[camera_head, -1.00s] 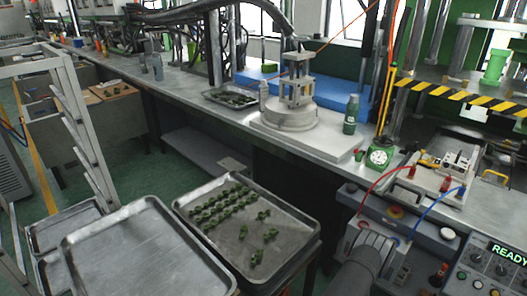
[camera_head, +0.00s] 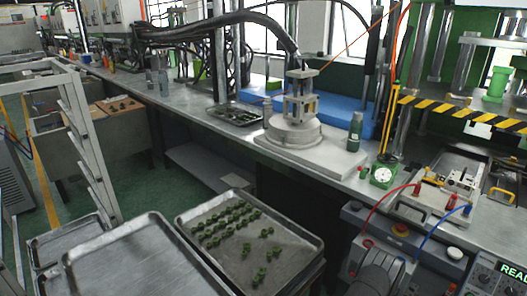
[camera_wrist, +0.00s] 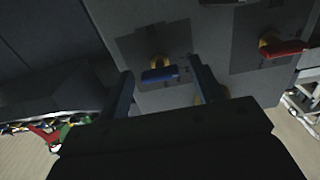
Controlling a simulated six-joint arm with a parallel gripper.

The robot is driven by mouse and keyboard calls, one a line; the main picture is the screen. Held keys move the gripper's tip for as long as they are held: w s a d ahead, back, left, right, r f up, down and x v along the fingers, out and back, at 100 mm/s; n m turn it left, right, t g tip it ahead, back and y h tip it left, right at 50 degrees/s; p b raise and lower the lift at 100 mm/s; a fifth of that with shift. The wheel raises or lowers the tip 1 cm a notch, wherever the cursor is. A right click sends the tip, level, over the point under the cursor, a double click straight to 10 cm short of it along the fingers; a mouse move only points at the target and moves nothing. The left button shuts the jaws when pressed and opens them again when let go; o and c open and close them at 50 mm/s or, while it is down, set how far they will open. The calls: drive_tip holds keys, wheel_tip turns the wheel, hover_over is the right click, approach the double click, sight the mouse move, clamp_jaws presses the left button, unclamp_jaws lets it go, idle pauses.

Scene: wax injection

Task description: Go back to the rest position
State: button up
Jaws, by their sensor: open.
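My gripper (camera_wrist: 165,82) shows in the wrist view with its two dark fingers apart. Nothing is held between them. Beyond the fingers is a grey panel with a blue-handled part (camera_wrist: 160,74) and a red-handled part (camera_wrist: 284,49). I cannot tell how far the fingers are from the panel. In the head view my arm shows only in part at the bottom right, and my gripper is not visible there.
A metal tray (camera_head: 291,247) with several green pieces stands beside an empty tray (camera_head: 140,262). A metal rack stands at the left.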

drive_tip(key=s+a+m+g+h, duration=0.1)
drive_tip(key=s+a+m, duration=0.8)
drive_tip(key=s+m, duration=0.2)
drive_tip(key=shift+a+r+g, duration=0.15)
drive_tip(key=shift+a+g, duration=0.1)
drive_tip(key=shift+g, duration=0.15)
idle(2.8)
drive_tip(key=shift+m, duration=0.3)
